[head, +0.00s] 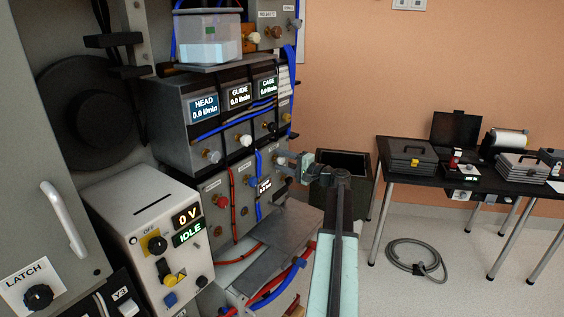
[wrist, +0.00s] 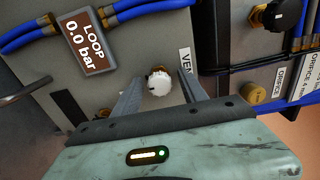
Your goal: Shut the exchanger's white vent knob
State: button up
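The white vent knob (wrist: 159,86) is round and ribbed. It sticks out of the exchanger's grey face (wrist: 118,82) in the middle of the wrist view. A partly hidden label beginning "VEN" (wrist: 186,57) is beside it. My gripper (wrist: 159,76) is open, with one finger on each side of the knob and a visible gap on both sides. In the head view my gripper (head: 303,168) reaches the front of the lower grey unit. I cannot make out the vent knob there for certain. The loop display (wrist: 89,42) reads 0.0 bar.
Blue hoses (wrist: 135,12) run above the knob. A brass fitting (wrist: 254,93) and a black knob (wrist: 277,14) lie to the right. In the head view, a white power box (head: 140,225) reads 0 V, IDLE.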

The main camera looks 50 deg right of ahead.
jog(key=s+d, duration=0.1)
jog(key=s, duration=0.6)
jog(key=shift+s, duration=0.35)
jog(key=shift+d, duration=0.1)
